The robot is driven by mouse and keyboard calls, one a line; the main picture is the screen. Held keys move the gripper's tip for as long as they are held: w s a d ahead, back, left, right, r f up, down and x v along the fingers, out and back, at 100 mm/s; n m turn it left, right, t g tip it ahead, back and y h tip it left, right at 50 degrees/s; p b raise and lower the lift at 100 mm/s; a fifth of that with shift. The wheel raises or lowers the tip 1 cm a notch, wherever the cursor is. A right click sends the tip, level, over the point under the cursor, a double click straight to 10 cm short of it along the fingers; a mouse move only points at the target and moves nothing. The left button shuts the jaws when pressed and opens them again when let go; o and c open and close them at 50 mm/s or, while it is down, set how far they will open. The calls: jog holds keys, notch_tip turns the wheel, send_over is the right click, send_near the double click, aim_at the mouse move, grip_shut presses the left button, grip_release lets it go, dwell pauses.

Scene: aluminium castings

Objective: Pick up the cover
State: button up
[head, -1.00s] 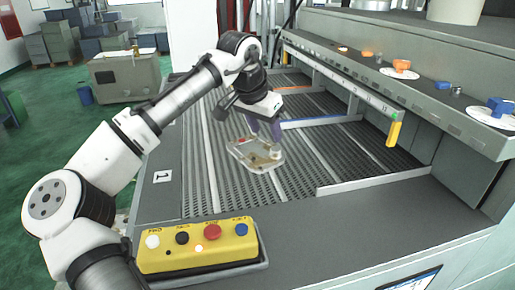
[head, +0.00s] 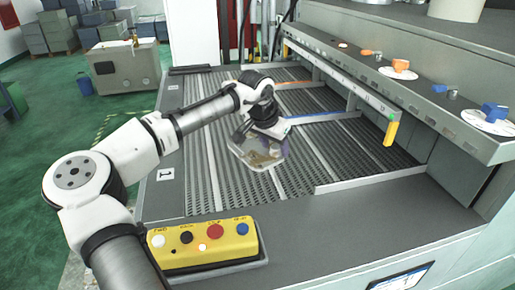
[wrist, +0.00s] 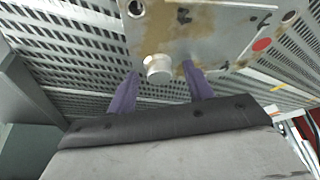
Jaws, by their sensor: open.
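The cover is a flat, pale metal plate with brown stains, a red dot, corner holes and a short round knob. In the head view the cover (head: 245,153) lies on the slotted bed, partly hidden by my wrist. In the wrist view the cover (wrist: 215,32) fills the upper middle, with its knob (wrist: 158,67) near the lower edge. My gripper (wrist: 162,76) has two purple fingers spread apart, one on each side of the knob. A gap shows between each finger and the knob. In the head view my gripper (head: 266,144) is low over the cover's right part.
A yellow button box (head: 205,247) sits on the front ledge. A rail with a yellow handle (head: 392,132) runs along the right, below a shelf with orange and blue knobs. Metal strips divide the slotted bed (head: 300,170). The bed in front of the cover is clear.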

jog(key=shift+c, duration=0.4)
grip_shut()
jog(key=shift+r, duration=0.2)
